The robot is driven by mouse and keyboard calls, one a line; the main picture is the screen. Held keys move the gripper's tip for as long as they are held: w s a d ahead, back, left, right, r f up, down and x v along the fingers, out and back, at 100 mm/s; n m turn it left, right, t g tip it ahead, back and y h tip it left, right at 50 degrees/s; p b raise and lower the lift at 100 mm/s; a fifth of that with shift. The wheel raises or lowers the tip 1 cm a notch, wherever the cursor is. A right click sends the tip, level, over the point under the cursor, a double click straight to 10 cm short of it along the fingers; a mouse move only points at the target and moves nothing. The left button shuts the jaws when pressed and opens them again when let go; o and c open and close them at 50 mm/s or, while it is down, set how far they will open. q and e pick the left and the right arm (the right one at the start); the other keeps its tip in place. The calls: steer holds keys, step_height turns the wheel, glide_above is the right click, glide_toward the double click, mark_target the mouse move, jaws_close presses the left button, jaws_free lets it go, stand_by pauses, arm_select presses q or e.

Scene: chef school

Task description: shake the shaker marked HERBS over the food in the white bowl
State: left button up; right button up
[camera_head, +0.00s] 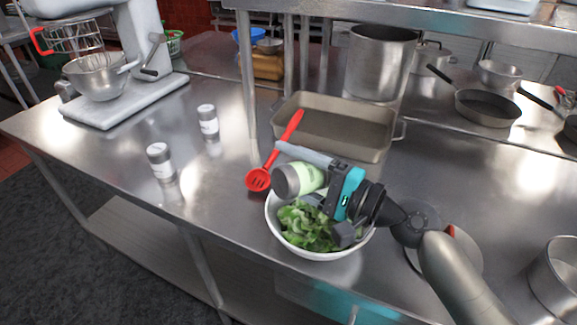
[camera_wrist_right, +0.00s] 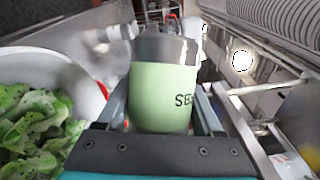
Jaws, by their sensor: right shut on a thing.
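My right gripper (camera_head: 316,186) is shut on a shaker (camera_head: 312,177) with a grey cap and a light green label. The shaker lies tipped nearly on its side above the white bowl (camera_head: 282,242), its cap end pointing left. In the right wrist view the shaker (camera_wrist_right: 160,95) sits between the fingers; only a few dark letters of its label show, so the full word cannot be read. Green leaves (camera_head: 305,228) fill the bowl, which also shows in the wrist view (camera_wrist_right: 75,72). My left gripper is not in view.
Two white-labelled shakers (camera_head: 160,162) (camera_head: 208,122) stand upright on the left of the steel table. A red slotted spoon (camera_head: 259,179) leans against a rectangular pan (camera_head: 345,141) behind the bowl. A mixer (camera_head: 140,40) stands back left. The table's front left is clear.

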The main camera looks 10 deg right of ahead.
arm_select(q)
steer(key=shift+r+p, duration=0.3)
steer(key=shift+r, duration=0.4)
arm_select(e)
steer(key=shift+r, duration=0.8)
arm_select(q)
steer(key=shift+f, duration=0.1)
arm_select(e)
steer(key=shift+f, duration=0.1)
arm_select(q)
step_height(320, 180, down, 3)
steer(key=b, duration=0.2)
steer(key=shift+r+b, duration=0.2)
steer(key=shift+b, duration=0.2)
arm_select(e)
step_height(320, 180, down, 3)
steer(key=shift+r, duration=0.1)
arm_select(q)
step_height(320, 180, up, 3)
steer(key=p, duration=0.3)
arm_select(e)
step_height(320, 180, up, 3)
steer(key=shift+f, duration=0.1)
